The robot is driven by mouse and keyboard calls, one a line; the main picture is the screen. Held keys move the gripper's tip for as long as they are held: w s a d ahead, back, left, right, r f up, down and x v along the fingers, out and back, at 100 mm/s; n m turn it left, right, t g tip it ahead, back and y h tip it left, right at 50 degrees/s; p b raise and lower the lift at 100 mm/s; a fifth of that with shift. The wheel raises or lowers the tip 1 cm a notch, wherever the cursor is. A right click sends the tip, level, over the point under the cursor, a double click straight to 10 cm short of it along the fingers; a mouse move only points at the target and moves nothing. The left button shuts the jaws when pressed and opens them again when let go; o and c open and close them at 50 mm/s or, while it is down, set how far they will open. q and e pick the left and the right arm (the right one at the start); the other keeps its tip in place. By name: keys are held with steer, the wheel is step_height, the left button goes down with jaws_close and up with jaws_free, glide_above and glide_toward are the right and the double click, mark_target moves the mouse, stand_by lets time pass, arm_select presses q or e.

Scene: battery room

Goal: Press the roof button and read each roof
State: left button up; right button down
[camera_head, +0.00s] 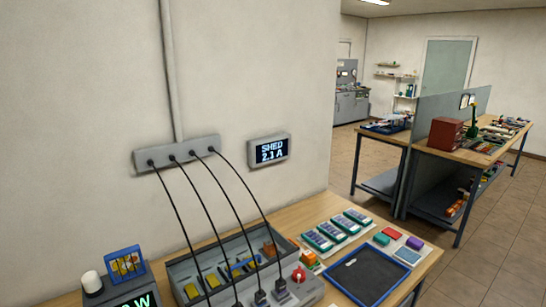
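A white rounded knob or button (92,282) stands on a dark device at the lower left; the device's screen (135,301) is cut off by the bottom edge, with a "W" showing. A red knob (299,275) sits on a grey box on the bench. I cannot tell which of these is the roof button, as no label is readable. Neither of my grippers is in view.
Several black cables run from a grey wall box (176,153) down to plugs on the bench. A grey tray (180,271) holds yellow items. Green-and-white modules (337,230), a dark mat (360,275) and small coloured blocks (390,233) lie rightward. Another workbench (450,150) stands behind.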

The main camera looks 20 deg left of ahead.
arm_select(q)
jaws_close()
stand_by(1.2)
